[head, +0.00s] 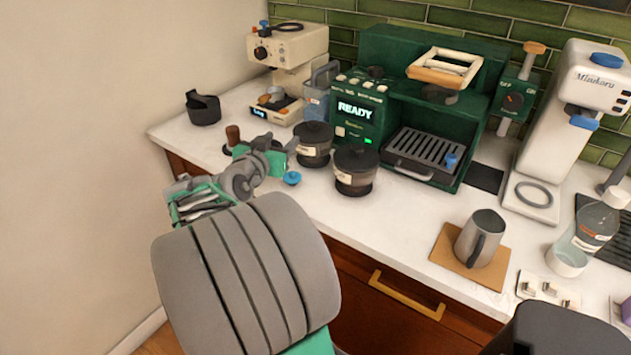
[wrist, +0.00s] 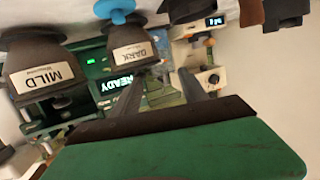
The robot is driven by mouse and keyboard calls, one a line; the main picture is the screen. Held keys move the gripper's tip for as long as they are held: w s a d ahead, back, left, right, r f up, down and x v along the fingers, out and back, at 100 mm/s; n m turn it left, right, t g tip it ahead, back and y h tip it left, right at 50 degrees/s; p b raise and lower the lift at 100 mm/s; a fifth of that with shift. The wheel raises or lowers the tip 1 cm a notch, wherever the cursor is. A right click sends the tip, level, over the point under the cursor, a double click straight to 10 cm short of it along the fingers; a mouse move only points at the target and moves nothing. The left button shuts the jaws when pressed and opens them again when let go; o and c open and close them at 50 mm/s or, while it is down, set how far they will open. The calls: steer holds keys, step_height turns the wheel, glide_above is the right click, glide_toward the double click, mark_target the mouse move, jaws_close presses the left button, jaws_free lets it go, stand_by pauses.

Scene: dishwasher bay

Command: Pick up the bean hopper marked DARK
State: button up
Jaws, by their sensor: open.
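The bean hopper marked DARK (wrist: 130,50) is a dark, squat container with a pale label, which appears upside down in the wrist view. In the head view it is the left hopper (head: 313,146) of two, standing on the counter before the green machine. My gripper (head: 279,145) is just left of it, low over the counter. In the wrist view my open fingers (wrist: 161,82) have nothing between them, and the DARK hopper is beyond and left of them. The similar hopper marked MILD (wrist: 40,72) stands right of it in the head view (head: 356,171).
A small blue-knobbed item (head: 291,178) lies on the counter close to my gripper and the DARK hopper. The green READY machine (head: 360,112) and a cream machine (head: 290,48) stand behind. A dark cup (head: 204,108) is at the left.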

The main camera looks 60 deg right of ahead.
mark_target(311, 126)
steer(key=s+d, duration=0.1)
steer(key=d, duration=0.2)
steer(key=s+d+g+h, duration=0.1)
steer(key=d, duration=0.3)
steer(key=s+d+m+h+p, duration=0.1)
steer(key=d, duration=0.3)
steer(key=shift+s+d+f+g, duration=0.1)
steer(key=shift+s+d+g, duration=0.15)
steer(key=shift+g, duration=0.15)
steer(key=shift+c, duration=0.4)
jaws_close()
stand_by(0.5)
